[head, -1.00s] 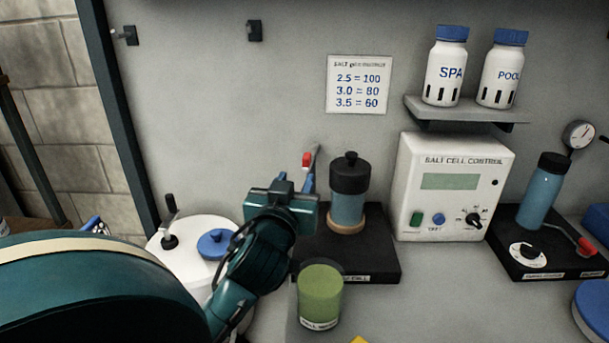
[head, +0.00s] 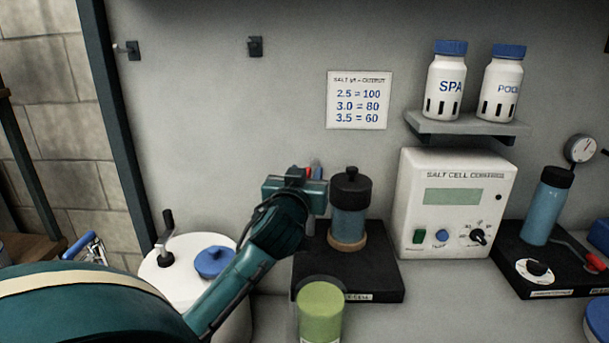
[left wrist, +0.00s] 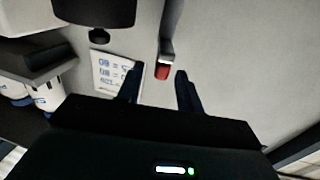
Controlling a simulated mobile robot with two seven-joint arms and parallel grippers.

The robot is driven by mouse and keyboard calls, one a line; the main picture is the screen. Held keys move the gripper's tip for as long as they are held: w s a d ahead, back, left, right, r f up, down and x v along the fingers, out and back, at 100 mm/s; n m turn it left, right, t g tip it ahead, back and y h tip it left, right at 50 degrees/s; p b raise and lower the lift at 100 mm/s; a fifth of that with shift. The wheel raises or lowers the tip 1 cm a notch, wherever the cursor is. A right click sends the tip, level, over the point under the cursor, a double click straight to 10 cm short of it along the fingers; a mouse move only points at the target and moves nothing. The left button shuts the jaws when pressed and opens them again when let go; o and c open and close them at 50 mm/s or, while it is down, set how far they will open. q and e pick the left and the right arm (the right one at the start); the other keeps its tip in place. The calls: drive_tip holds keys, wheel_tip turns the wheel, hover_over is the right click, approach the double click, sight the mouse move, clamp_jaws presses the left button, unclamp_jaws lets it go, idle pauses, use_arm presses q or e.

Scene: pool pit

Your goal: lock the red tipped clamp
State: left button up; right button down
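The clamp lever with the red tip (left wrist: 162,72) shows in the left wrist view as a grey bar ending between my left gripper's fingers. In the head view only a bit of the red tip (head: 309,170) shows, behind my left gripper (head: 300,184). The gripper's fingers (left wrist: 158,88) are apart, with the tip in the gap near their ends; contact cannot be told. The clamp's base is hidden. A blue cell with a black cap (head: 350,205) stands upright on a black stand (head: 375,275), just right of the gripper. My right gripper is not in view.
A green cup (head: 320,310) stands in front of the stand. A salt cell control box (head: 455,205) stands right. Another stand with a red-tipped lever (head: 594,262) is far right.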

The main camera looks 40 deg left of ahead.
use_arm(q)
drive_tip(key=shift+c, duration=0.4)
clamp_jaws()
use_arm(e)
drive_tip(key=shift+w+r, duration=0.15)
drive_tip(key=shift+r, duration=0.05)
